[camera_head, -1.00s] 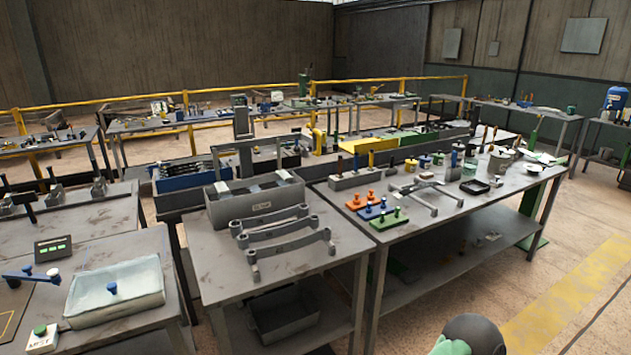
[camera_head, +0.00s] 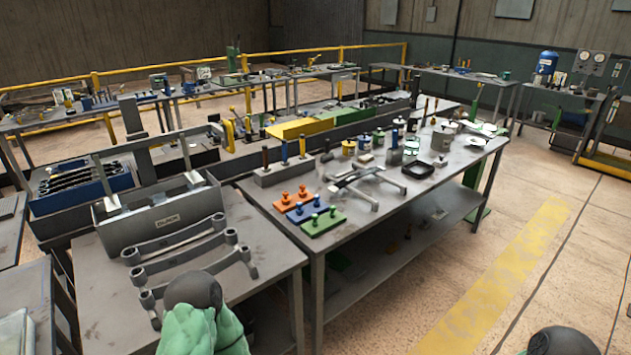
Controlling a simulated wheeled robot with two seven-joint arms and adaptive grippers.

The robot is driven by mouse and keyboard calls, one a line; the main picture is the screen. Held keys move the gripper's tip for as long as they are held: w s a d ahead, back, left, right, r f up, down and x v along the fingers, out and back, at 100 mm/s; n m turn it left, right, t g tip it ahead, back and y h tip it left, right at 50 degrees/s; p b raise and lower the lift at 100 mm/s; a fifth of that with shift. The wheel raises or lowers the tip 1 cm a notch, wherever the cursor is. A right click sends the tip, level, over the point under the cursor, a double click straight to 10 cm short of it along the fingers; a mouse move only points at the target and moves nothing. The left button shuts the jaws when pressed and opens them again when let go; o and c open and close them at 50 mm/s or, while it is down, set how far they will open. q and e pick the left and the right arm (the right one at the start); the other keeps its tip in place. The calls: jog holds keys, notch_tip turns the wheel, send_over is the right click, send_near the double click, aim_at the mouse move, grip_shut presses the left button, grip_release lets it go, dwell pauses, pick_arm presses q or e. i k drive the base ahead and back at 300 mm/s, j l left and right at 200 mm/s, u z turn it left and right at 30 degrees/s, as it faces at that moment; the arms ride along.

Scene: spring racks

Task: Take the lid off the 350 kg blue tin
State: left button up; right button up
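A group of small tins stands on the right-hand workbench (camera_head: 345,225). One small tin there looks blue (camera_head: 379,139), with a pale lid or top. Its weight marking is too small to read, so I cannot confirm it is the 350 kg one. A tin with a yellow band (camera_head: 348,147) stands to its left, and a greenish jar (camera_head: 411,147) to its right. Green and dark parts of my arms show at the bottom edge, well short of the tins. Neither gripper's fingers are in view.
On the same bench are orange, blue and green peg plates (camera_head: 322,221), a grey bracket (camera_head: 367,190), a black tray (camera_head: 418,170) and a larger grey pot (camera_head: 443,137). A near table holds a grey box (camera_head: 160,222) and iron arms. Open floor lies right of the bench.

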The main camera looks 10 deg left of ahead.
aim_at(364, 137)
jog(key=i+l+u, duration=0.2)
jog(key=i, duration=0.8)
jog(key=i+u, duration=0.1)
jog(key=u, duration=0.4)
jog(key=i+l+u, duration=0.2)
jog(key=l+u, duration=0.2)
jog(key=l, duration=0.5)
jog(key=l+u, duration=0.45)
jog(key=l, duration=0.5)
jog(key=l+u, duration=0.15)
jog(key=l, duration=3.35)
jog(key=k+l+u, duration=0.25)
jog(key=k+l, duration=0.25)
jog(key=l, duration=0.25)
jog(key=k+l+u, duration=0.25)
jog(key=k+l, duration=0.3)
jog(key=l, duration=0.15)
